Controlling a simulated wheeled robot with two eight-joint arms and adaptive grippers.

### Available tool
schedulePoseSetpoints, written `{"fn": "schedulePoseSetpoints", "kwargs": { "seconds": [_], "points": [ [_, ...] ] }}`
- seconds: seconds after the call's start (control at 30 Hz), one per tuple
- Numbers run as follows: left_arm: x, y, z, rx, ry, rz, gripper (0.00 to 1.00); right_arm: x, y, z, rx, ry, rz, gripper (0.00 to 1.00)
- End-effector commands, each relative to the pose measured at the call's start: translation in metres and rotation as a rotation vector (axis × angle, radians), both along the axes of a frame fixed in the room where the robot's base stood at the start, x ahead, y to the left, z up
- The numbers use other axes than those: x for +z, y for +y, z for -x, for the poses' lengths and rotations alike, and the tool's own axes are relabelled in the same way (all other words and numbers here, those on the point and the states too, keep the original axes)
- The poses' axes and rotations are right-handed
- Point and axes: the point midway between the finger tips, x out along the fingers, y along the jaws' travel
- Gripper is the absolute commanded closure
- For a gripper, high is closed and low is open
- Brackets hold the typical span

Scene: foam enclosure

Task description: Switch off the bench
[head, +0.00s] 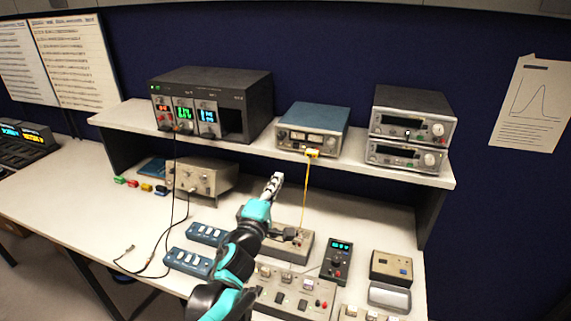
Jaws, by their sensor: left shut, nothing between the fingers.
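The bench (75,217) is a white worktop with a raised white shelf (270,152). On the shelf, a dark rack unit (243,85) has lit red, green and blue displays at its left. A teal-topped meter (314,122) and two stacked grey instruments (410,115) stand to its right. On the worktop, a small dark box (337,262) shows a lit green display. My left gripper (276,180) is shut and empty, raised over the worktop in front of the shelf. My arm hides part of the boxes below it. My right gripper is out of view.
A yellow cable (306,190) hangs from the teal-topped meter to a grey box near my arm. Black leads (150,262) lie at the left. Blue switch boxes (190,262) and a grey control panel (293,294) flank my arm. The left worktop is mostly clear.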

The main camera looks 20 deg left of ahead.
Motion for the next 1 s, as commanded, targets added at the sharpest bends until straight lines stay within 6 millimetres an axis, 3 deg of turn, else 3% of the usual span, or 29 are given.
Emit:
{"fn": "schedulePoseSetpoints", "kwargs": {
  "seconds": [0.6,0.8,1.0],
  "points": [
    [0.011,-0.004,-0.114,-0.001,0.001,0.000,1.00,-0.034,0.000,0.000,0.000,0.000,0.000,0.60],
    [0.015,-0.005,-0.131,0.000,0.000,0.000,1.00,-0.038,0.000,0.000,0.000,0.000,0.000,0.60],
    [0.016,-0.005,-0.133,0.000,0.000,0.000,1.00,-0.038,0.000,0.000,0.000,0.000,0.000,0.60]
  ]
}}
